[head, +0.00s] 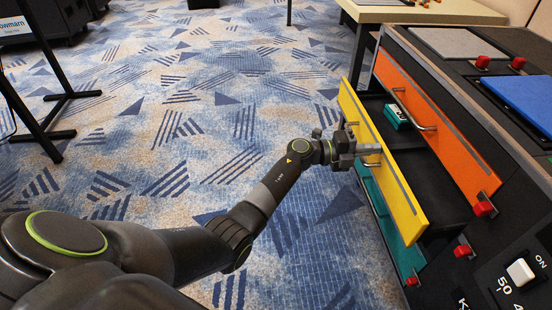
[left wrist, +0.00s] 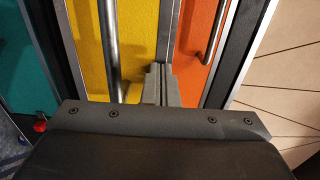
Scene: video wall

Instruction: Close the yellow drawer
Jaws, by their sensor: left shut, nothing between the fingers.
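The yellow drawer (head: 393,165) stands open, its front pulled out from the cabinet, with its dark interior showing behind the front. My left gripper (head: 364,149) is at the outer face of the yellow front, beside its metal handle. In the left wrist view my left gripper (left wrist: 161,84) is shut and empty, its fingers together just right of the handle bar (left wrist: 113,50) on the yellow front (left wrist: 88,40). I cannot tell whether the fingertips touch the front. My right gripper is in neither view.
An orange drawer (head: 437,130) above looks shut, and a teal drawer (head: 388,218) lies below. A green object (head: 396,117) sits inside the yellow drawer. Red knobs (head: 484,208) stick out at the cabinet's right. Carpet is clear left of the cabinet; a black stand (head: 50,130) is far left.

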